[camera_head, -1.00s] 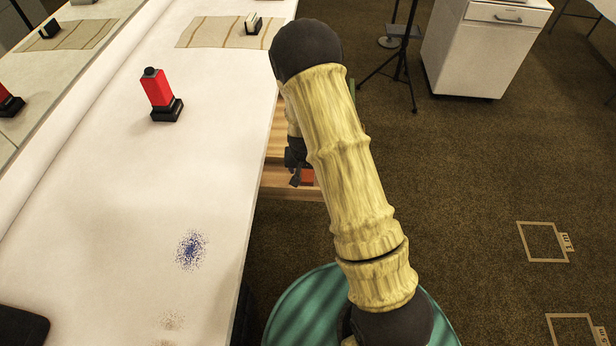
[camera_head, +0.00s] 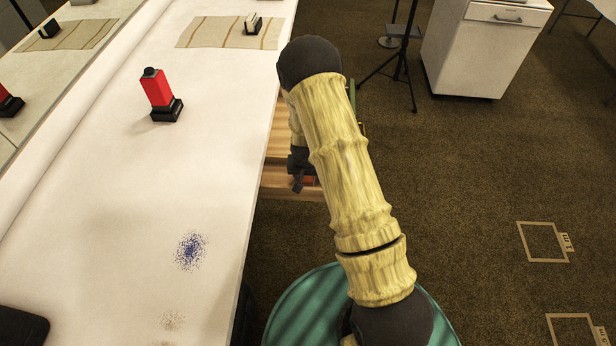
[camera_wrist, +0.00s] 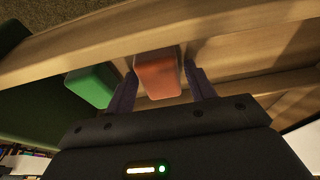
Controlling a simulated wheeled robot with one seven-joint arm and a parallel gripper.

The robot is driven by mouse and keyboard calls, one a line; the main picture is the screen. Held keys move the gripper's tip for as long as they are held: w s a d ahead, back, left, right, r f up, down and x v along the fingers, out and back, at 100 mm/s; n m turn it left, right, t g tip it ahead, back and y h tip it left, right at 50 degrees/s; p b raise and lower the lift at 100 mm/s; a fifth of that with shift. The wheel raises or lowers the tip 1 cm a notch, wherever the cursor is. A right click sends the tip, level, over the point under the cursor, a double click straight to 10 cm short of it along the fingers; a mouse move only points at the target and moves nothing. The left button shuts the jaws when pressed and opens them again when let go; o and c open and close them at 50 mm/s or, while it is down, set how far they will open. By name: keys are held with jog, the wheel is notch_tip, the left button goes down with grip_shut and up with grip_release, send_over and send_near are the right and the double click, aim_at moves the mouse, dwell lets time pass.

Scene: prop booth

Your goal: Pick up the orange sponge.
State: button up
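The orange sponge (camera_wrist: 158,72) is a reddish-orange block in an open wooden drawer or tray (camera_wrist: 230,65) in the wrist view. My gripper (camera_wrist: 162,82) is open, with one dark finger on each side of the sponge. A narrow gap shows beside each finger, and I cannot tell how far the fingertips reach down along it. In the head view my gripper (camera_head: 298,184) is dark and partly hidden, over the wooden drawer.
A green block (camera_wrist: 91,85) lies left of the sponge in the wrist view. The drawer's wooden wall (camera_wrist: 150,35) runs close past the sponge. The white table (camera_head: 120,220) is beside my arm, with a red-and-black object (camera_head: 160,95) on it.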

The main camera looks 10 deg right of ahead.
jog(key=c, duration=0.8)
notch_tip(320, 180, up, 10)
jog(key=shift+p, duration=0.3)
